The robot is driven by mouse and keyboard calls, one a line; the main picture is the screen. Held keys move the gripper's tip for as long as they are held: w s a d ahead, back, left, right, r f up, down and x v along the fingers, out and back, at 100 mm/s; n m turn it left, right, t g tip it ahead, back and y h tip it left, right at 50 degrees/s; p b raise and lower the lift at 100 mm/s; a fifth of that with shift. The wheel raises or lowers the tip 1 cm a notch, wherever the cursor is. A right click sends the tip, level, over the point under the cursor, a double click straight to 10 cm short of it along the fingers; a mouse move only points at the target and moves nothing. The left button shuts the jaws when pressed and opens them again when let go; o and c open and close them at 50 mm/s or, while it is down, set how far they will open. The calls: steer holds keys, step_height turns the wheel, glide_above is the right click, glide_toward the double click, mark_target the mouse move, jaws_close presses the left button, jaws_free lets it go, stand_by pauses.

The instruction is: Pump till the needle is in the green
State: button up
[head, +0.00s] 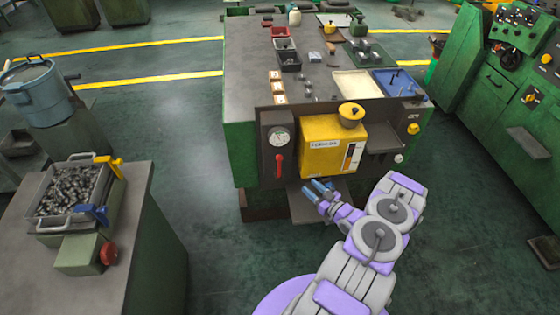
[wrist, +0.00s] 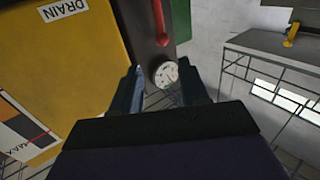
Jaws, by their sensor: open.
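The round white gauge (head: 280,137) sits on a dark panel at the left of the green machine's front. Its needle is too small to read. A red lever (head: 279,165) hangs below the gauge. The yellow tank (head: 330,146) is just right of them. My gripper (head: 315,189) is open and empty, low in front of the machine, below and right of the lever and apart from it. In the wrist view, the gauge (wrist: 166,75) shows between my open fingers (wrist: 163,88), and the red lever (wrist: 161,22) is above it, partly cut off.
A yellow knob (head: 413,128) and a small shelf (head: 383,137) are right of the tank. The machine top (head: 250,62) holds trays and small parts. A bench (head: 140,215) with a bin of metal parts stands at left. Floor between bench and machine is clear.

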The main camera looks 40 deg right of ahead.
glide_toward(280, 162)
steer(key=w, duration=0.3)
steer(key=w+b, duration=0.1)
steer(key=w, duration=0.1)
steer(key=w+b, duration=0.1)
steer(key=w, duration=0.2)
steer(key=shift+w+a, duration=0.25)
steer(key=shift+w, duration=0.05)
steer(key=shift+f, duration=0.1)
steer(key=shift+c, duration=0.9)
steer(key=shift+d+f, duration=0.15)
steer(key=shift+d, duration=0.45)
steer(key=c, duration=0.5)
steer(key=shift+a, duration=0.2)
jaws_close()
